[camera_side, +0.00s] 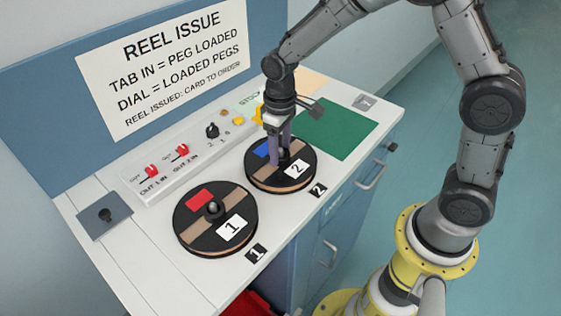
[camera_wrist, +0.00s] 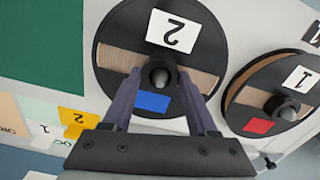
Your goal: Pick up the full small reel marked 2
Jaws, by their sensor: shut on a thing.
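The reel marked 2 (camera_side: 296,180) is a black disc with brown winding showing, a white label and a blue patch. It lies flat at its station on the counter, and also fills the middle of the wrist view (camera_wrist: 205,40). My gripper (camera_side: 279,160) points down over its centre. In the wrist view my gripper's fingers (camera_wrist: 158,82) stand on both sides of the reel's dark central knob, shut on it. The reel marked 1 (camera_side: 189,220), with a red patch, lies to the left and shows at the right of the wrist view (camera_wrist: 292,73).
A green mat (camera_side: 337,128) lies right of reel 2. Behind the reels is a sloped panel (camera_side: 168,187) with two red tabs and a dial (camera_side: 211,131). A yellow card marked 2 (camera_wrist: 78,121) sits near a white card marked 1. A grey plate (camera_side: 104,227) is at the left.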

